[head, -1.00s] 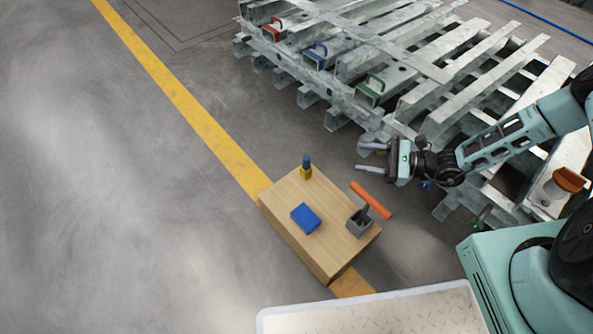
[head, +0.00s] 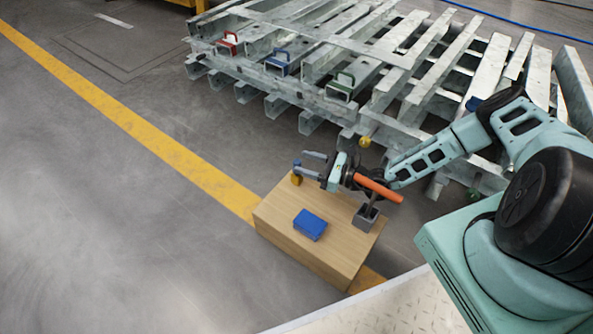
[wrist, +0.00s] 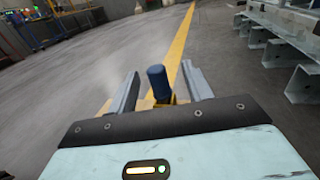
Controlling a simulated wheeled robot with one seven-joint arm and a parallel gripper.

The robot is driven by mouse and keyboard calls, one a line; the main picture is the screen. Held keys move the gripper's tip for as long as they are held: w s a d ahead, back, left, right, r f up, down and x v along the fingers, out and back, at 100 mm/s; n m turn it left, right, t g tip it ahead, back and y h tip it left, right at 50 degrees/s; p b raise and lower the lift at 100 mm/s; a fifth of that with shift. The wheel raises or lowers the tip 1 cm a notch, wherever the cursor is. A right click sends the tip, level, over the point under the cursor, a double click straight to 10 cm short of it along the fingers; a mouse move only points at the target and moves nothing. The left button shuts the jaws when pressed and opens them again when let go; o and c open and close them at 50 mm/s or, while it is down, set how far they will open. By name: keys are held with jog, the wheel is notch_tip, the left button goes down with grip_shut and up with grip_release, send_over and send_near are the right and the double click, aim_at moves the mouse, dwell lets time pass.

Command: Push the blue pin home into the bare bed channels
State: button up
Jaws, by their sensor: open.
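The blue pin (head: 297,164), a dark blue cylinder with a yellow lower part, stands upright near the far left corner of the wooden box. My gripper (head: 304,163) is open and reaches over the box from the right, its fingers pointing left at the pin. In the wrist view the pin (wrist: 157,80) shows between the two spread fingers; I cannot tell whether it is between the tips or just beyond them. The bed (head: 300,93) is a stack of grey steel channels at the back. Red, blue and green handled pieces sit along its near edge.
The wooden box (head: 285,235) also bears a blue block (head: 310,224) and a grey holder (head: 365,217). An orange-handled tool (head: 378,189) stands at the holder, close to my wrist. Open floor with a yellow line (head: 150,132) lies to the left.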

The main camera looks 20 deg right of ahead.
jog(key=w+a+b, duration=0.1)
jog(key=a+b, duration=0.1)
jog(key=w+a+f+b, duration=0.1)
jog(key=a, duration=0.1)
jog(key=shift+w+b, duration=0.3)
jog(key=shift+w+a+r, duration=0.15)
jog(key=shift+w, duration=0.05)
jog(key=c, duration=1.1)
